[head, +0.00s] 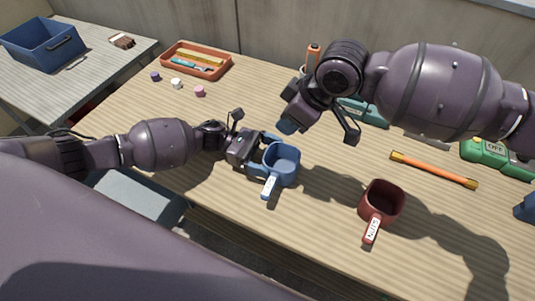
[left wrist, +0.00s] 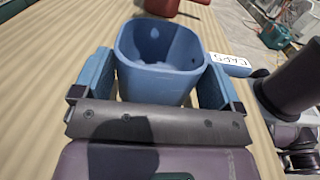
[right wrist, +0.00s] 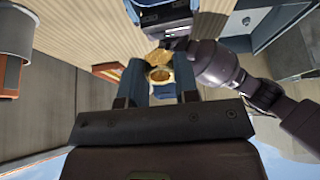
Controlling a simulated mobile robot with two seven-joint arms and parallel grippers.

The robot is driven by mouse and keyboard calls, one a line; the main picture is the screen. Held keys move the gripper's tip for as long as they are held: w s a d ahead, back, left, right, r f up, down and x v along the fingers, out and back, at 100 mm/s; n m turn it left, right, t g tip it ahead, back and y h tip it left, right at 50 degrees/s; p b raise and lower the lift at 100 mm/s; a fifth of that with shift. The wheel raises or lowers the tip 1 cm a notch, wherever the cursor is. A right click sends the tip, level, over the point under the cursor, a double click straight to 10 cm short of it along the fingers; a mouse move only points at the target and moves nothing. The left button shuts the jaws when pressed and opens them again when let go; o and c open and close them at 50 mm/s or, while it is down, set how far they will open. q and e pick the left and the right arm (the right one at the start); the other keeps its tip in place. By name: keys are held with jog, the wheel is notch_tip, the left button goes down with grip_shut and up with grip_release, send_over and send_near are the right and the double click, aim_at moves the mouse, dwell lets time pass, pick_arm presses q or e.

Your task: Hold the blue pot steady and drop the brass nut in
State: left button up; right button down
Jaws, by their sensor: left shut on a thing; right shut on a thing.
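The blue pot (head: 284,164) stands on the wooden table, its labelled handle toward the front. My left gripper (head: 264,152) is shut around its sides; the left wrist view shows the pot (left wrist: 157,62) between both fingers, with no nut visible in the part of its inside that shows. My right gripper (head: 289,125) is raised above the table, just behind and above the pot. In the right wrist view the brass nut (right wrist: 160,74) is between its blue fingertips. The head view does not show the nut.
A dark red pot (head: 382,199) labelled NUTS stands to the right. An orange tray (head: 196,61) and small caps (head: 177,83) are at the back left. A blue bin (head: 42,45) is on a side table.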

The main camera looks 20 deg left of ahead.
notch_tip(320, 180, down, 6)
jog(key=shift+f, duration=0.25)
dwell(0.8)
jog(key=c, duration=0.8)
grip_release()
jog(key=shift+r, duration=0.1)
jog(key=v, duration=1.2)
pick_arm(q)
jog(key=o, duration=0.6)
